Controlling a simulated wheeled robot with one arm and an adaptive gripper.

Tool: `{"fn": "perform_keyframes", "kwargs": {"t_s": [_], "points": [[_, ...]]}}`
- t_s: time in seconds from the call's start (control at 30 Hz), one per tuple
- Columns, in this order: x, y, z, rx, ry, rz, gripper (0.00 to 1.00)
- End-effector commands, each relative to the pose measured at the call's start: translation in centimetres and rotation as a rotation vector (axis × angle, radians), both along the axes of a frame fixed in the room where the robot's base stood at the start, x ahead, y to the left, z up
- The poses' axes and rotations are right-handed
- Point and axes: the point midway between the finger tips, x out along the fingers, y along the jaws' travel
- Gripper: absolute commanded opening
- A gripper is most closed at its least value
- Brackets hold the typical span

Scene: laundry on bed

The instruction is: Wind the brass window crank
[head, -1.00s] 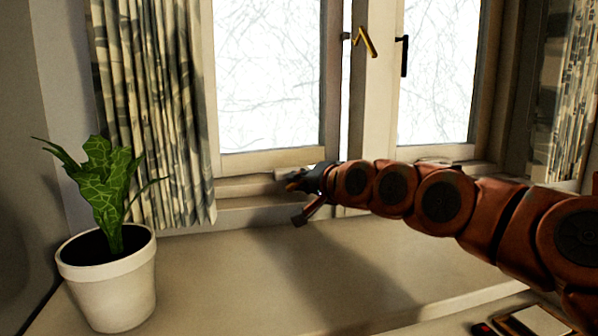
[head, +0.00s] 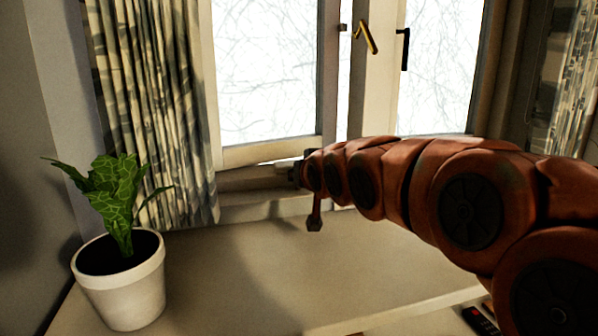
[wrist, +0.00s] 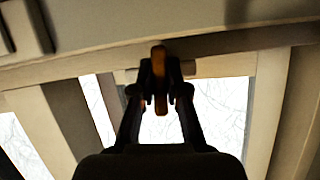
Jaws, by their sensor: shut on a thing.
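My gripper (wrist: 160,92) is shut on a narrow orange-brass piece, the brass crank (wrist: 160,58), which stands between the fingers in the wrist view. In the head view my gripper (head: 294,174) is at the bottom of the left window sash (head: 265,153), just above the sill. My wrist and forearm hide most of the gripper and the crank there. The left sash stands slightly ajar, with bright gaps under its bottom rail and along its right edge.
A brass latch handle (head: 367,37) and a dark handle (head: 405,49) are higher on the window frames. A potted plant (head: 120,280) stands left on the ledge (head: 240,255), beside a curtain (head: 150,110). A remote (head: 481,321) lies at lower right. The middle ledge is clear.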

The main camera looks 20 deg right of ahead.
Motion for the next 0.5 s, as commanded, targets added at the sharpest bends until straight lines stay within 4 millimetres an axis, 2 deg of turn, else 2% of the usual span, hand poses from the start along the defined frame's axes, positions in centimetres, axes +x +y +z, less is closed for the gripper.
{"fn": "perform_keyframes", "kwargs": {"t_s": [0.2, 0.5], "points": [[0.02, -0.03, 0.14, -0.083, -0.002, 0.0, 0.0], [0.02, 0.01, 0.12, -0.115, -0.003, 0.001, 0.0]]}}
